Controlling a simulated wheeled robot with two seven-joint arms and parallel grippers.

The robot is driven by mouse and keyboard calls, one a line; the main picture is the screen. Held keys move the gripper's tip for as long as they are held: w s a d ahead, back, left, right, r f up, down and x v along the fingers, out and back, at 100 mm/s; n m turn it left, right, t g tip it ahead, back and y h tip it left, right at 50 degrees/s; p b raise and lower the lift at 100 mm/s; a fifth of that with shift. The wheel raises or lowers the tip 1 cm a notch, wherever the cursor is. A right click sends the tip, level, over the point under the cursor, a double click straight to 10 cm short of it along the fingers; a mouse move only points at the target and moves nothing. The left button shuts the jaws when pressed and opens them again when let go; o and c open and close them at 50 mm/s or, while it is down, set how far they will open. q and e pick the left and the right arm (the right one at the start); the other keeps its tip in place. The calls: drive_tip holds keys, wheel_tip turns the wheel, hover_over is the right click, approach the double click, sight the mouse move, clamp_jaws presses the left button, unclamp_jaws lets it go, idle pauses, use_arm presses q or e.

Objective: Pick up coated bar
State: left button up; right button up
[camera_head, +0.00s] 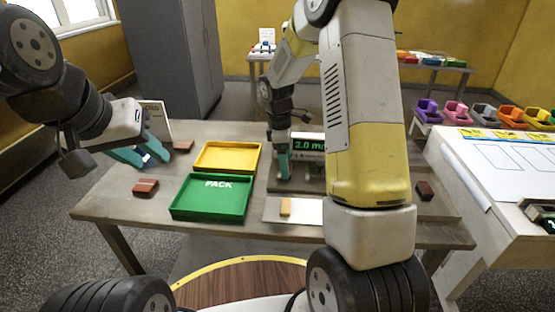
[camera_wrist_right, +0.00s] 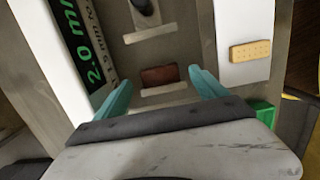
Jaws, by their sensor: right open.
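A dark brown coated bar (camera_wrist_right: 159,75) lies in the enrober station, beside a display reading 2.0 in green (camera_wrist_right: 92,70). In the right wrist view it sits just past and between the two teal fingertips of my right gripper (camera_wrist_right: 162,84), which is open and empty. In the head view my right gripper (camera_head: 284,168) points down in front of the station, and this bar cannot be made out there. My left gripper (camera_head: 145,155) is open and empty over the table's left side.
A green PACK tray (camera_head: 208,212) and a yellow tray (camera_head: 226,143) stand empty on the table (camera_head: 110,205). A tan biscuit (camera_head: 286,207) lies on a white plate (camera_head: 303,212) near the front edge. Coloured bins (camera_head: 455,112) line the right side.

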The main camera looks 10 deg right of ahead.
drive_tip(key=shift+d+f, duration=0.1)
drive_tip(key=shift+f, duration=0.8)
drive_tip(key=shift+c, duration=0.4)
drive_tip(key=c, duration=1)
drive_tip(key=shift+r, duration=0.2)
